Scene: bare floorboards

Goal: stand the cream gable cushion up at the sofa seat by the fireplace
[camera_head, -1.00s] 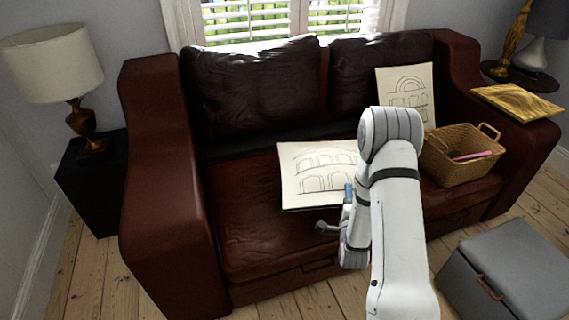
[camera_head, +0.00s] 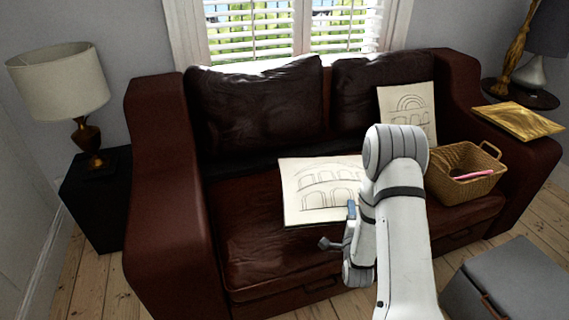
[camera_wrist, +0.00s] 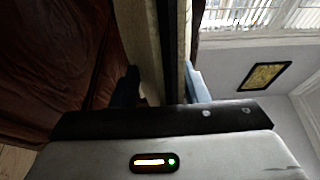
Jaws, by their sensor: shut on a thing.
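A cream cushion (camera_head: 305,190) with a line drawing of arches is held over the left-middle of the dark red leather sofa seat (camera_head: 250,250). Its drawn face is turned toward the head camera, and my arm covers its right side. My gripper (camera_head: 338,230) is shut on its near edge. In the wrist view, the cushion (camera_wrist: 172,45) stands edge-on between the fingers of my gripper (camera_wrist: 163,85). I cannot tell whether it touches the seat. A second cream cushion (camera_head: 408,112) with an arch drawing leans upright against the right backrest. No fireplace is in view.
A wicker basket (camera_head: 465,185) with a pink item stands on the seat's right end. A golden panel (camera_head: 517,119) lies on the right armrest. A grey ottoman (camera_head: 525,285) is on the floor at right, and a lamp (camera_head: 60,85) stands at left. The left seat is clear.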

